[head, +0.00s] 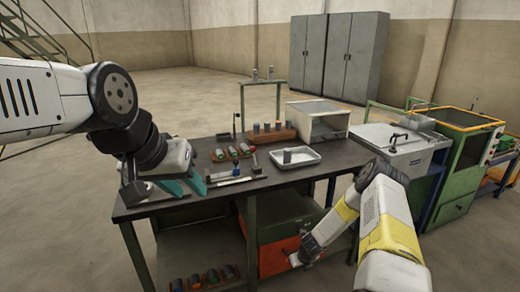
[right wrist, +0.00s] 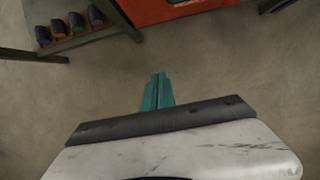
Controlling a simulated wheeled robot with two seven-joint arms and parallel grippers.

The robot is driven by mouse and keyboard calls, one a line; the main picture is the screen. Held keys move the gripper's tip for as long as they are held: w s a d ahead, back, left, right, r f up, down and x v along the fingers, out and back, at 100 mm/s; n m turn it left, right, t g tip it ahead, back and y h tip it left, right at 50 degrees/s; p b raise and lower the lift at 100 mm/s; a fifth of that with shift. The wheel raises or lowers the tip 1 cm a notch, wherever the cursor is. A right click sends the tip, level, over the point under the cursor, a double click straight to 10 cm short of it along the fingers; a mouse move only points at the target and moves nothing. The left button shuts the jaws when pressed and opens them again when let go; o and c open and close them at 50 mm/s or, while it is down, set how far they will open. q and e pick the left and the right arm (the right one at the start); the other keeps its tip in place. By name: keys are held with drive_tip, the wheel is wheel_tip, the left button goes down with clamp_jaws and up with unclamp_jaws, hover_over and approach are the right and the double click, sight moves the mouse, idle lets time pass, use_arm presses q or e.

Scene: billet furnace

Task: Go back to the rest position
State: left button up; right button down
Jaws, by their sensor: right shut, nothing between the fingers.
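My left gripper (head: 184,186) hangs over the left end of the dark workbench (head: 225,192), with its two teal fingers spread apart and nothing seen between them. My right arm reaches in from the lower right in the head view, low in front of the bench. In the right wrist view my right gripper (right wrist: 157,92) has its teal fingers together and empty, above bare floor. Its fingertips cannot be made out in the head view.
The bench holds a metal tray (head: 295,157), a rack of coloured cylinders (head: 232,152) and a grey box (head: 318,120). An orange drawer (head: 277,256) sits below, near my right arm.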

drive_tip(key=w+r+n+t+y, duration=0.15)
drive_tip(key=r+n, duration=0.25)
drive_tip(key=r, duration=0.7)
drive_tip(key=w+r+n+h, duration=0.1)
drive_tip(key=w+r+n, duration=0.25)
drive_tip(key=r, duration=0.65)
drive_tip(key=s+a+r+n, duration=0.1)
drive_tip(key=s+r+n, duration=0.25)
drive_tip(key=r, duration=0.55)
drive_tip(key=s+a+r+n, duration=0.1)
drive_tip(key=s+r+n, duration=0.3)
drive_tip(key=r, duration=0.5)
drive_tip(key=s+a+r+n, duration=0.1)
drive_tip(key=s+r+n, duration=0.1)
drive_tip(key=r+n, duration=0.5)
drive_tip(key=s+r+n, duration=0.5)
drive_tip(key=s+r, duration=0.2)
drive_tip(key=s, duration=0.6)
drive_tip(key=s+d+r+n, duration=0.1)
drive_tip(key=s+r+n, duration=0.4)
drive_tip(key=s, duration=0.8)
wheel_tip(320, 180, up, 3)
drive_tip(key=shift+d+n+t, duration=0.25)
drive_tip(key=shift+n+t, duration=0.05)
drive_tip(key=shift+t, duration=0.05)
